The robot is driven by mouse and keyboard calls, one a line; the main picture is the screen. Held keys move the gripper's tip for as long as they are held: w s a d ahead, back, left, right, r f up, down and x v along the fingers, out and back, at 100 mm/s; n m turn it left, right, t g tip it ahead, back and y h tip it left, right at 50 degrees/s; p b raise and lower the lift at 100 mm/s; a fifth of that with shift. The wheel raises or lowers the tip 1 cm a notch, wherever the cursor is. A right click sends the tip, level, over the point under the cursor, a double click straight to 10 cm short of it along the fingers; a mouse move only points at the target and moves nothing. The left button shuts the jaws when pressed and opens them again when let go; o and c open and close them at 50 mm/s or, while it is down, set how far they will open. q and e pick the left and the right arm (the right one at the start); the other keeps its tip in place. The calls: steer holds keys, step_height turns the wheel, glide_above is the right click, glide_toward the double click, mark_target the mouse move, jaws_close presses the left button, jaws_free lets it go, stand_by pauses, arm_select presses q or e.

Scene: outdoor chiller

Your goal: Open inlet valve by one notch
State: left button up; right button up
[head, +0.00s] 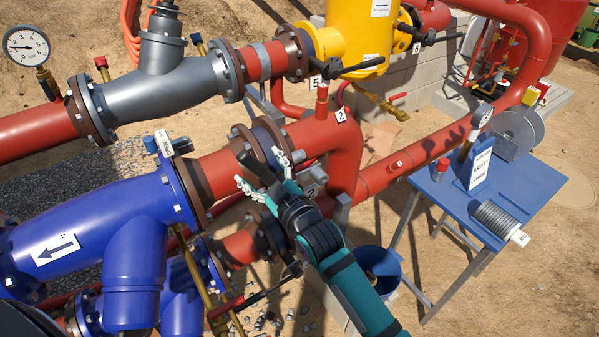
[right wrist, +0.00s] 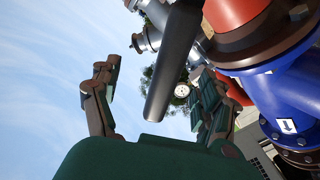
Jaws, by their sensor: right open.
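A black valve lever (head: 257,167) sits by the dark flanged valve (head: 262,140) on the red pipe behind the large blue strainer (head: 95,225). My right gripper (head: 264,173) is open, with one finger on each side of this lever. In the right wrist view the lever (right wrist: 172,70) runs down between the two spread fingers of the gripper (right wrist: 160,82). I cannot tell whether any finger touches it. The lever's notch plate and any tag naming this valve are hidden or too small to make out. My left gripper is not in view.
Black-handled valves tagged 5 (head: 333,69) and 6 (head: 422,38) stand by the yellow vessel (head: 357,40). A blue table (head: 530,180) at right carries a gauge, a sign and a spring-like cylinder. Red pipes crowd around the gripper.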

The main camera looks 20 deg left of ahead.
steer(key=shift+a+r, duration=0.1)
steer(key=shift+r, duration=0.2)
steer(key=shift+s+p, duration=0.1)
steer(key=shift+p, duration=0.2)
steer(key=p+v, duration=0.3)
steer(key=v, duration=0.2)
steer(key=shift+d, duration=0.25)
steer(key=shift+p+v, duration=0.55)
steer(key=shift+v, duration=0.3)
steer(key=shift+f, duration=0.2)
